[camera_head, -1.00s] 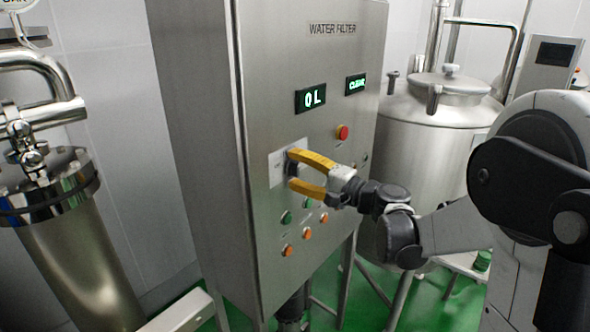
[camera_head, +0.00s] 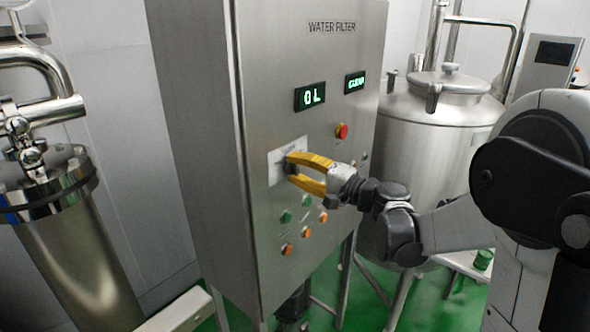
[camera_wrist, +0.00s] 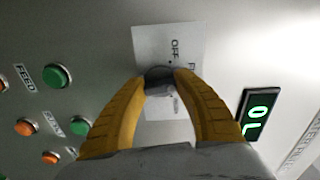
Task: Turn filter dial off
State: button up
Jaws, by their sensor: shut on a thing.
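The filter dial is a small dark knob (camera_wrist: 159,75) on a white label plate (camera_wrist: 150,45) marked "OFF" in the wrist view. In the head view the plate (camera_head: 275,166) sits on the front of the steel water filter cabinet (camera_head: 255,90). My gripper (camera_head: 290,168) has its yellow fingers closed on the dial from both sides. In the wrist view the fingertips of my gripper (camera_wrist: 160,78) flank the knob, and they hide part of it. Which way the dial points is not clear.
Green displays (camera_head: 310,96) are above the dial, with a red button (camera_head: 342,131) to its right. Several green and orange buttons (camera_head: 287,249) lie below. A steel tank (camera_head: 425,140) stands to the right, and a steel filter vessel (camera_head: 75,260) to the left.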

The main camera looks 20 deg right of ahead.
jog(key=n+b, duration=0.1)
jog(key=n, duration=0.4)
jog(key=shift+b, duration=0.35)
jog(key=n+b, duration=0.1)
jog(key=n, duration=0.4)
jog(key=shift+n, duration=0.4)
jog(key=o, duration=1.2)
jog(key=shift+w, duration=0.1)
jog(key=shift+c, duration=0.2)
jog(key=v, duration=1.2)
